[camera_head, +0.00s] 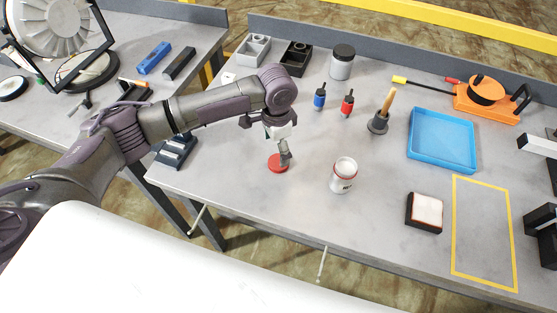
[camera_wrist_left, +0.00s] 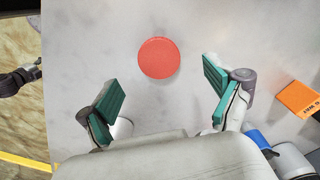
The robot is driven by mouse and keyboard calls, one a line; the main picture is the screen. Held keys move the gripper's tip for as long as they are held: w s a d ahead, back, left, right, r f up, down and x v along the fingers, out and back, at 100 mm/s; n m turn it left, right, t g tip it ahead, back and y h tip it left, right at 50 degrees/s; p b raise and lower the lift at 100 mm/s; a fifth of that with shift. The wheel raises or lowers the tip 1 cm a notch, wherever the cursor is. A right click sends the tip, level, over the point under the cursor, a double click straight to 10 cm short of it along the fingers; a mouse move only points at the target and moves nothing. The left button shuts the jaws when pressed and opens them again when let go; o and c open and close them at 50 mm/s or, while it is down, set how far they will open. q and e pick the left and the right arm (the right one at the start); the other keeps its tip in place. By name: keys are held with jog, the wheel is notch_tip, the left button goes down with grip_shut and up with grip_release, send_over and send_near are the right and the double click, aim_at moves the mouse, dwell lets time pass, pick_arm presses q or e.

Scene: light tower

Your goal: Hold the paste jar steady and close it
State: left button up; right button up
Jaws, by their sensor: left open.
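The red lid (camera_head: 278,163) lies flat on the grey table. It also shows in the left wrist view (camera_wrist_left: 158,57) as a plain red disc. The white paste jar (camera_head: 343,178) stands upright to the right of the lid, without its lid on. My left gripper (camera_head: 282,154) is above the lid and points down. In the left wrist view its two green-padded fingers (camera_wrist_left: 163,93) are wide apart with nothing between them. The lid lies beyond the fingertips there. Whether a finger touches the lid cannot be told. My right gripper is not seen.
A dark block with a pale top (camera_head: 425,213) lies right of the jar, beside a yellow taped rectangle (camera_head: 483,232). Behind stand a blue tray (camera_head: 443,138), a brush in a holder (camera_head: 380,118), blue and red bottles and a dark-lidded jar (camera_head: 342,63). Table around the white jar is clear.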

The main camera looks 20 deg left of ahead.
aim_at(278, 162)
pick_arm(q)
jog(key=shift+f, duration=0.15)
jog(key=shift+d+f+p, duration=0.1)
jog(key=shift+f+p, duration=0.2)
jog(key=shift+f, duration=0.05)
notch_tip(278, 162, down, 4)
jog(key=shift+d+f+p, duration=0.15)
jog(key=shift+p, duration=0.3)
jog(key=c, duration=0.8)
